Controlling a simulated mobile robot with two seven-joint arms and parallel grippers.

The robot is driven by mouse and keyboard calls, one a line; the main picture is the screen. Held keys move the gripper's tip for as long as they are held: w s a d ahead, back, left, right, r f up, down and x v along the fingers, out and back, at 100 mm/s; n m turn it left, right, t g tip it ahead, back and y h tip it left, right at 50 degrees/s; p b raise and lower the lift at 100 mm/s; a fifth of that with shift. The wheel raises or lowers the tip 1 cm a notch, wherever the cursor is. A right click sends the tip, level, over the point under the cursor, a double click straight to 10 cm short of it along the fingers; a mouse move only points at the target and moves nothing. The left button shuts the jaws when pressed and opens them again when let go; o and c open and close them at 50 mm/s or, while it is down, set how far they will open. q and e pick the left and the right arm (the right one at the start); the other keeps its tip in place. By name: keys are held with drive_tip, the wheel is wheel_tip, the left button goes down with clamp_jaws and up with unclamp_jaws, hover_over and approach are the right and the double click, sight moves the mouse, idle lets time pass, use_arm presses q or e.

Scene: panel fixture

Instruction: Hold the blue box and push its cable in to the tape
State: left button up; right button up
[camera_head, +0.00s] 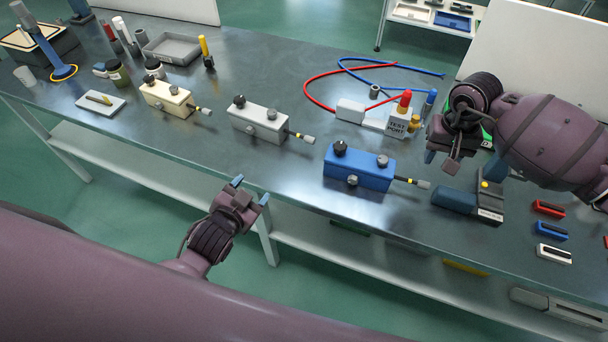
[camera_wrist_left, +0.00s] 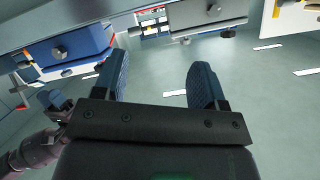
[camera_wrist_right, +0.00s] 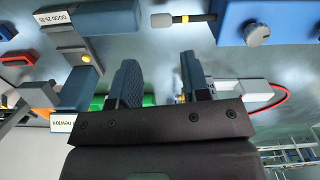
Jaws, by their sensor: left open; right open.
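My left gripper (camera_head: 250,190) is open and empty, off the front edge of the bench, left of the box. The blue box also shows in the left wrist view (camera_wrist_left: 78,48). My right gripper (camera_head: 456,162) is open and empty, above the bench right of the cable.
A grey box (camera_head: 258,122) and a cream box (camera_head: 166,97) with similar cables stand to the left. The test port (camera_head: 397,124) with red and blue hoses is behind. A blue-and-black tool (camera_head: 458,201) lies right of the cable tip. The bench before the blue box is clear.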

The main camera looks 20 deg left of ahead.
sight(335, 151)
use_arm(q)
drive_tip(key=w+d+r+m, duration=0.1)
drive_tip(key=m, duration=0.3)
drive_tip(key=w+d+r+m+t+h, duration=0.1)
drive_tip(key=w+d+m, duration=0.1)
drive_tip(key=m, duration=0.2)
drive_tip(key=w+d+r+m+t+h, duration=0.1)
drive_tip(key=w+r+m, duration=0.1)
drive_tip(key=m, duration=0.1)
drive_tip(key=shift+w+d+m, duration=0.15)
drive_tip(key=shift+d+m, duration=0.2)
drive_tip(key=shift+m, duration=0.05)
drive_tip(key=d+m+h, duration=0.1)
drive_tip(key=d+m, duration=0.1)
drive_tip(key=m, duration=0.4)
drive_tip(key=d+m+h, duration=0.2)
drive_tip(key=m, duration=0.5)
drive_tip(key=d+m+h, duration=0.2)
drive_tip(key=m, duration=0.5)
drive_tip(key=shift+f, duration=0.15)
drive_tip(key=m, duration=0.3)
drive_tip(key=m+h, duration=0.1)
drive_tip(key=shift+s+d+g, duration=0.3)
drive_tip(key=shift+m, duration=0.3)
drive_tip(key=shift+x, duration=5.4)
clamp_jaws()
use_arm(e)
drive_tip(key=shift+o, duration=0.3)
